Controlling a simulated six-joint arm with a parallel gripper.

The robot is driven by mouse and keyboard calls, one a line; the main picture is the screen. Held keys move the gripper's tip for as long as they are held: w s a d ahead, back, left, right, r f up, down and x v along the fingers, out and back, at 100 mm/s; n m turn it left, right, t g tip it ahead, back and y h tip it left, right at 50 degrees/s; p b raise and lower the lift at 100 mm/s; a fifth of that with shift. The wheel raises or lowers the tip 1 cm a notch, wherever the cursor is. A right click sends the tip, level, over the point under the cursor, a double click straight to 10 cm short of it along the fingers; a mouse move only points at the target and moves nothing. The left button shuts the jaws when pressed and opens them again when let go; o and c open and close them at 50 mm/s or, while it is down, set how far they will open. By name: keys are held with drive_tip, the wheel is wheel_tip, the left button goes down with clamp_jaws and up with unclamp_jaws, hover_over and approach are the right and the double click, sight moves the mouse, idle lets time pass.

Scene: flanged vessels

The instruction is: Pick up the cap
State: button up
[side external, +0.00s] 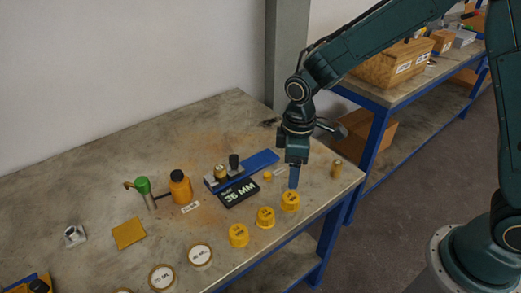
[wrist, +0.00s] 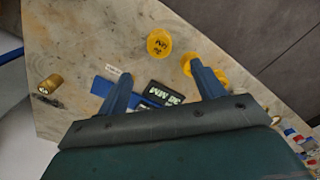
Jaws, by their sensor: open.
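Three yellow caps stand in a slanting row near the table's front edge: a right cap (side external: 290,199), a middle cap (side external: 265,217) and a left cap (side external: 238,235). I cannot tell which one the task means. My gripper (side external: 293,178) points down just above and behind the right cap, apart from it. In the wrist view my gripper (wrist: 162,70) is open, with nothing between its fingers. One dark-marked yellow cap (wrist: 159,43) shows beyond the fingertips. Other yellow caps (wrist: 221,78) show behind the right finger, partly hidden.
A black "36 MM" block (side external: 239,193) and a blue rail (side external: 258,162) lie left of my gripper. A brass cylinder (side external: 336,168) stands to the right. An orange bottle (side external: 180,187), a yellow square (side external: 129,233) and white-faced discs (side external: 200,254) are farther left.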

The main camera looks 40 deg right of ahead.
hover_over(291, 197)
drive_tip(key=shift+f, duration=3.2)
drive_tip(key=shift+f, duration=0.1)
drive_tip(key=shift+f, duration=2.5)
drive_tip(key=c, duration=1)
